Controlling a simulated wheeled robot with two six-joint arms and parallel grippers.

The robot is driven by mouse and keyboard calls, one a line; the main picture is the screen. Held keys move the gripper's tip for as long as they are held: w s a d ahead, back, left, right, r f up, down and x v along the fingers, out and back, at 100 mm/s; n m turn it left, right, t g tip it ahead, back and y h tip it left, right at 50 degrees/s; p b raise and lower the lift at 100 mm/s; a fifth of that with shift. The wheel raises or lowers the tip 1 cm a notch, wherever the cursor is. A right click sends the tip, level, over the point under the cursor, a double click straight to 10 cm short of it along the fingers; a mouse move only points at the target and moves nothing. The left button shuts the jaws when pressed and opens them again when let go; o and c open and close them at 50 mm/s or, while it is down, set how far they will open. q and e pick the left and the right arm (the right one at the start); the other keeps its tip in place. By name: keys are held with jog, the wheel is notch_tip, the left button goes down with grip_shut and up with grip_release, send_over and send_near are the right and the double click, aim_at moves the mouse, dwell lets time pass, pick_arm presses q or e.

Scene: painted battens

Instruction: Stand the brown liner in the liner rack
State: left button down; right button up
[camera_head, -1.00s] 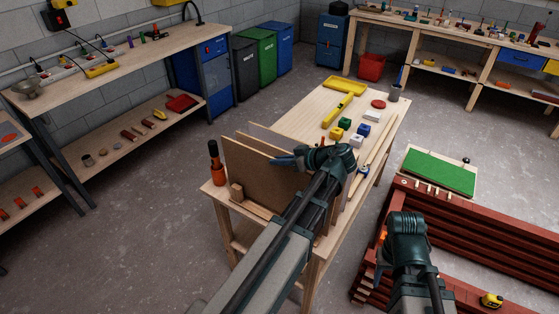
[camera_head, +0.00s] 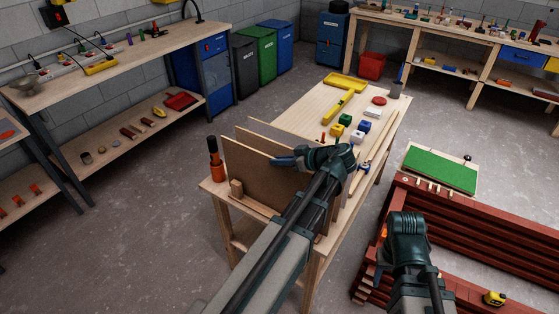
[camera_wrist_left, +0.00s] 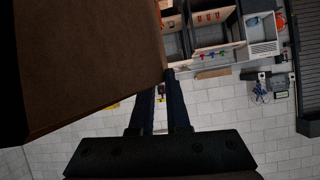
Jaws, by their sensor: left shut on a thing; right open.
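The brown liner (camera_head: 243,171) is a thin upright board at the near end of the wooden table (camera_head: 300,118). It stands at the liner rack (camera_head: 262,211), a low wooden frame; whether its lower edge is seated is hard to see. My left gripper (camera_head: 284,161) is shut on the liner near its upper right edge. In the left wrist view the liner (camera_wrist_left: 85,60) fills the upper left, beside the fingers (camera_wrist_left: 163,85). My right gripper (camera_head: 379,274) is open, low at the right, partly hidden by its arm.
A paler board (camera_head: 285,133) stands behind the liner. An orange-black bottle (camera_head: 215,160) stands at the table's left corner. Small blocks (camera_head: 345,119), a yellow level (camera_head: 338,108) and a yellow tray (camera_head: 346,83) lie farther back. Red battens (camera_head: 480,220) are stacked at the right.

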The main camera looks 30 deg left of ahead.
pick_arm(q)
jog(key=shift+f, duration=0.15)
jog(key=c, duration=0.8)
grip_release()
jog(key=p+v, duration=0.6)
jog(key=v, duration=0.6)
jog(key=shift+d+r, duration=0.1)
jog(key=shift+r, duration=0.1)
jog(key=shift+s+d+r, duration=0.1)
jog(key=shift+d+r, duration=0.15)
jog(key=shift+d, duration=0.4)
